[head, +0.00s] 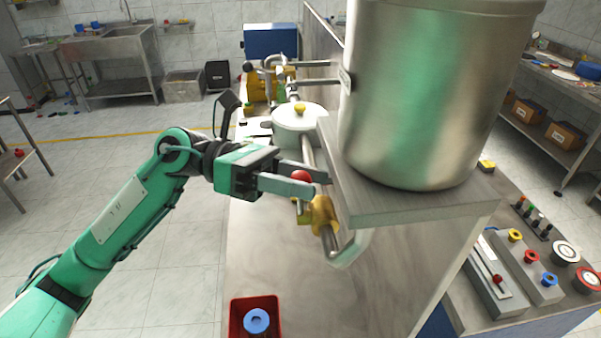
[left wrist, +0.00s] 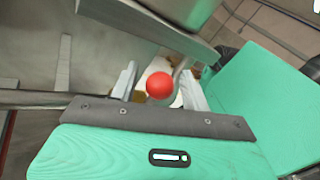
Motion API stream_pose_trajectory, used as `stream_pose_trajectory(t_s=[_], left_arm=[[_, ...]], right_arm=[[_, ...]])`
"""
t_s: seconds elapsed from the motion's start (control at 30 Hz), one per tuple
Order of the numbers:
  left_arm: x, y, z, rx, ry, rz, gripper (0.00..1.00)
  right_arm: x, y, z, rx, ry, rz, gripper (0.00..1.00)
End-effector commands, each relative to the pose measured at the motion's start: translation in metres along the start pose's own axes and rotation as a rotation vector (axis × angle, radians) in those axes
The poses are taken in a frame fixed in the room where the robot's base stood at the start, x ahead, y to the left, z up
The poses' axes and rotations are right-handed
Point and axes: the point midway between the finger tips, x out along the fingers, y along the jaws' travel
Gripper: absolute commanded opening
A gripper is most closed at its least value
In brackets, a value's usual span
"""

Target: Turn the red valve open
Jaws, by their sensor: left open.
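The red valve knob (head: 301,176) is a round red ball above a brass valve body (head: 322,213) on a pipe beside the steel stand. My left gripper (head: 308,182) is open, with its fingers reaching to either side of the red knob in the head view. In the left wrist view the red knob (left wrist: 160,86) shows between the two fingers (left wrist: 160,88). I cannot tell whether either finger touches it. The lower part of the valve is partly hidden by the gripper. My right gripper is not in view.
A large steel tank (head: 430,100) stands on a raised steel shelf (head: 400,205) just right of the valve. A white lidded pot (head: 298,128) is behind. A red bin (head: 235,318) with a blue ring-shaped part (head: 257,320) sits at the front. A control panel (head: 528,268) is at the right.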

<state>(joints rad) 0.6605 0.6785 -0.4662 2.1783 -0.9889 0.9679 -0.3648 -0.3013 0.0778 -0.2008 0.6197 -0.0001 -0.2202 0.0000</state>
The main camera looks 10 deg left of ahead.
Motion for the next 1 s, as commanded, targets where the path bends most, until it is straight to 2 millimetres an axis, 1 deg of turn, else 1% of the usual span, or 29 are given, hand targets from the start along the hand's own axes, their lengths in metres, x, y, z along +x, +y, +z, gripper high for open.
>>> stream_pose_trajectory(t_s=[0.1,0.13,0.2,0.27,0.3,0.33,0.37,0.53,0.67,0.87,1.0], left_arm=[[0.000,0.000,0.000,0.000,0.000,0.000,0.47],[0.000,0.000,0.000,0.000,0.000,0.000,0.43],[0.000,0.000,0.000,0.000,0.000,0.000,0.29],[0.000,0.000,0.000,0.000,0.000,0.000,0.18],[0.000,0.000,0.000,0.000,0.000,0.000,0.10],[0.000,0.000,0.000,0.000,0.000,0.000,0.04],[0.000,0.000,0.000,0.000,0.000,0.000,0.00],[0.000,0.000,-0.001,0.003,0.001,0.001,0.00],[0.000,-0.001,-0.002,0.023,0.011,0.004,0.00],[0.003,-0.006,-0.008,0.108,0.050,0.019,0.00],[0.007,-0.011,-0.013,0.199,0.094,0.035,0.00]], right_arm=[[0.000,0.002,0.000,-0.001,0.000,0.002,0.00],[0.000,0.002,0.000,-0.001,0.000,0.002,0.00],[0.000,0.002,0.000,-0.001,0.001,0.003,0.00],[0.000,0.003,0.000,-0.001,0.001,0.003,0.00],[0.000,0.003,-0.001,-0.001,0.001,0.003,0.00],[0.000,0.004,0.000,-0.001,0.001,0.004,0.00],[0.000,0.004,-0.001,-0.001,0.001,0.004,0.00],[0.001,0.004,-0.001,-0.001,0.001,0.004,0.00],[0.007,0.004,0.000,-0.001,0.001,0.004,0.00],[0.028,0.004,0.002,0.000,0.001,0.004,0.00],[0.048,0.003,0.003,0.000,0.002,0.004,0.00]])
